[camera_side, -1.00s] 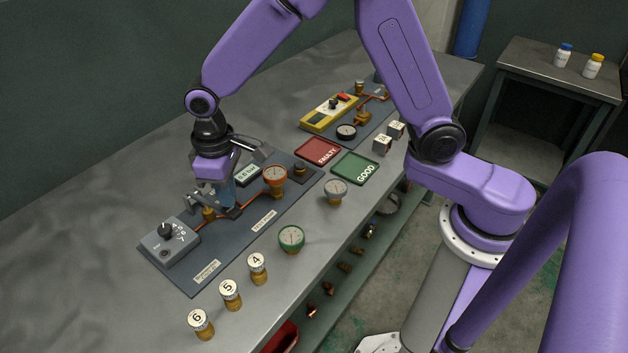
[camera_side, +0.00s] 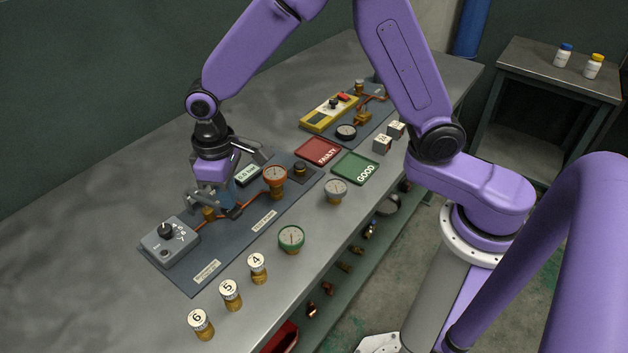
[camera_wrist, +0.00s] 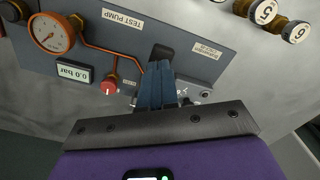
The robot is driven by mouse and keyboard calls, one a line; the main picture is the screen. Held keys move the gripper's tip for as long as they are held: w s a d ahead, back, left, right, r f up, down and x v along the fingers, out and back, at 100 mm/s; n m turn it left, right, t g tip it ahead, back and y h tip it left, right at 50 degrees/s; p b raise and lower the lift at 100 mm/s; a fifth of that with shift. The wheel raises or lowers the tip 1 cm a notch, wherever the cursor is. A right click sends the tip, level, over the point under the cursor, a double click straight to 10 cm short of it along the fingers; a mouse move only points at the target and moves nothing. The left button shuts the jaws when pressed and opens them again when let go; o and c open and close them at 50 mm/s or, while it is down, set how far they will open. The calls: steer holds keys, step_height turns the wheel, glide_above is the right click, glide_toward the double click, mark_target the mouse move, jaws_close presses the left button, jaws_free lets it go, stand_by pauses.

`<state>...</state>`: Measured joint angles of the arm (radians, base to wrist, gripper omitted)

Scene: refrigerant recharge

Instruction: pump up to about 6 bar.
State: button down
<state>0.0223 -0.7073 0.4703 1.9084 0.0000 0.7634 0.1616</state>
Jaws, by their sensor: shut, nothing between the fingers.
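The test pump panel (camera_side: 258,245) lies flat on the bench; in the wrist view its dark plate (camera_wrist: 100,38) carries a TEST PUMP label. My gripper (camera_side: 227,208) is shut and empty, pointing down over the panel. In the wrist view, the blue fingers of my gripper (camera_wrist: 161,72) are together beside a dark block (camera_wrist: 162,52); I cannot tell whether they touch it. The orange gauge (camera_side: 274,175) is joined to copper pipe; its dial (camera_wrist: 50,32) faces the wrist camera. The display (camera_wrist: 74,73) reads 0.0 bar. A red knob (camera_wrist: 108,87) sits by the pipe.
A grey box with a black knob (camera_side: 165,231) stands at the panel's left end. Loose gauges, one green (camera_side: 291,238) and one grey (camera_side: 336,190), and numbered brass parts (camera_side: 230,294) stand along the front. Red (camera_side: 318,151) and green (camera_side: 355,168) trays lie behind.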

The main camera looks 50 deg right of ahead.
mark_target(231, 211)
steer(key=shift+f, duration=2.35)
steer(key=shift+r, duration=2.6)
steer(key=shift+f, duration=0.15)
steer(key=shift+f, duration=2.45)
steer(key=shift+r, duration=2.6)
steer(key=shift+f, duration=0.1)
